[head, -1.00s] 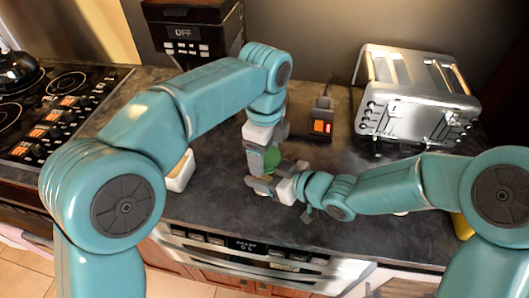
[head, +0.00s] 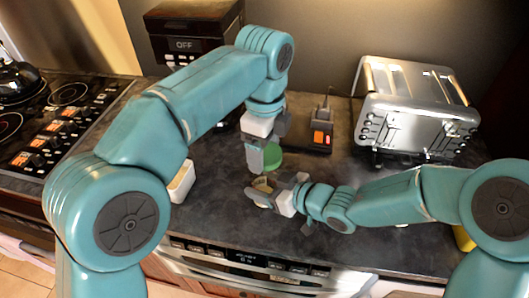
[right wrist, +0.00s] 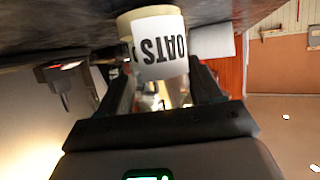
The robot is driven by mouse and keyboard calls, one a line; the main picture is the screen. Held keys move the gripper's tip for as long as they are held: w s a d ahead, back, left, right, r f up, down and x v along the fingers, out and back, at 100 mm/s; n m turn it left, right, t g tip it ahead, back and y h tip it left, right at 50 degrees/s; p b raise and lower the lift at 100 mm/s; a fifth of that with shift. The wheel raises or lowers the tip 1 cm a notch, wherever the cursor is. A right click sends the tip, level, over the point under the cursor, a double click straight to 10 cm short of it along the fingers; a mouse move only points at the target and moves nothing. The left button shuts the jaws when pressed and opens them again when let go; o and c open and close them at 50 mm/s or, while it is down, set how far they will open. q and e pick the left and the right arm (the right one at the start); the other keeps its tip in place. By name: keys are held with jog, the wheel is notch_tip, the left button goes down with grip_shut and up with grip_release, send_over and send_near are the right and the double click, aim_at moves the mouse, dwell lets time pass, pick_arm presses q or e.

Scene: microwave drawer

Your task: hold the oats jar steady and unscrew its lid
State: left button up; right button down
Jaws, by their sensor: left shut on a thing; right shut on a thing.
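The oats jar (head: 262,185) is a small cream jar between the fingers of my right gripper (head: 261,194), low over the counter. In the right wrist view, the jar's white label (right wrist: 160,48) reads OATS upside down, between the dark fingers. The green lid (head: 271,159) is in my left gripper (head: 264,164), just behind and above the jar in the head view. The jar's pale top shows below the lid, and the two look apart. The left finger hides part of the lid. No green shows at the jar in the wrist view.
A silver toaster (head: 416,105) stands at the back right. A dark block with an orange switch (head: 320,138) is behind the grippers. A white container (head: 181,181) is at left, partly behind my left arm. The stove (head: 55,125) is far left. Bare counter (head: 225,215) lies in front.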

jog(key=shift+c, duration=0.5)
grip_release()
